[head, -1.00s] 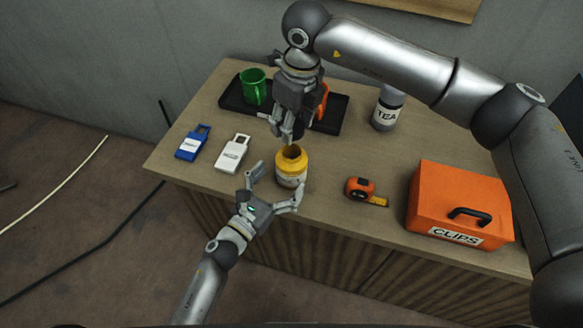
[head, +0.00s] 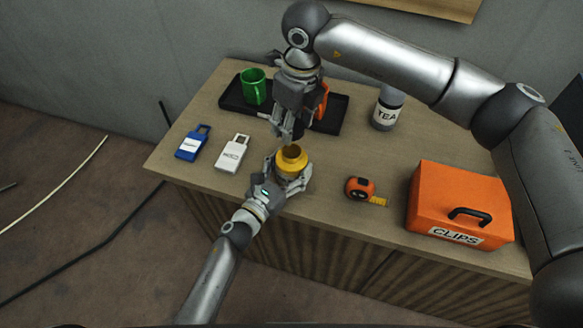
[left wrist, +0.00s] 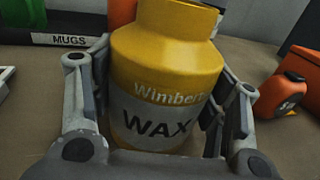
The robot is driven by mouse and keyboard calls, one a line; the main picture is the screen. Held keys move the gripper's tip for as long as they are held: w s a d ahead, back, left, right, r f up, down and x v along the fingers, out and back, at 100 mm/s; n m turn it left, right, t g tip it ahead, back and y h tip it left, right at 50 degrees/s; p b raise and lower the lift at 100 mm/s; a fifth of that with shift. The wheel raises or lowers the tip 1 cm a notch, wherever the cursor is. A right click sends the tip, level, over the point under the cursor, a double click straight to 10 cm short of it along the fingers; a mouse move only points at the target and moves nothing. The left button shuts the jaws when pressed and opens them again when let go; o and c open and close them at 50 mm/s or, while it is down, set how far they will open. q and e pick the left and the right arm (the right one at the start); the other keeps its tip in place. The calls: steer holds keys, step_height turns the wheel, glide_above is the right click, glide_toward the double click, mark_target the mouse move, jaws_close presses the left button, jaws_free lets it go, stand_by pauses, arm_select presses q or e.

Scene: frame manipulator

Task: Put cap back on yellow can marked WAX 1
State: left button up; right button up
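The yellow can (head: 292,160) stands upright near the table's front edge, its dark open mouth facing up. In the left wrist view the can (left wrist: 165,65) shows a grey label reading "WAX"; any number is hidden. My left gripper (head: 285,172) is low around the can, one finger on each side. Its fingers (left wrist: 165,120) lie close to the can's sides; I cannot tell whether they press on it. My right gripper (head: 284,132) points down just above and behind the can. Its fingertips look close together, and what lies between them is unclear. I cannot make out the cap.
A black tray (head: 232,99) labelled MUGS holds a green mug (head: 254,86) and an orange mug (head: 323,102). Blue (head: 193,144) and white (head: 232,154) tags lie left. A tape measure (head: 361,188), TEA canister (head: 387,108) and orange CLIPS box (head: 460,200) stand right.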

arm_select(q)
steer(key=c, duration=0.7)
steer(key=shift+c, duration=0.2)
arm_select(e)
glide_above(292, 151)
steer(key=shift+f, duration=2.5)
steer(key=shift+s+f, duration=0.1)
steer(key=shift+f, duration=0.75)
steer(key=shift+f, duration=0.6)
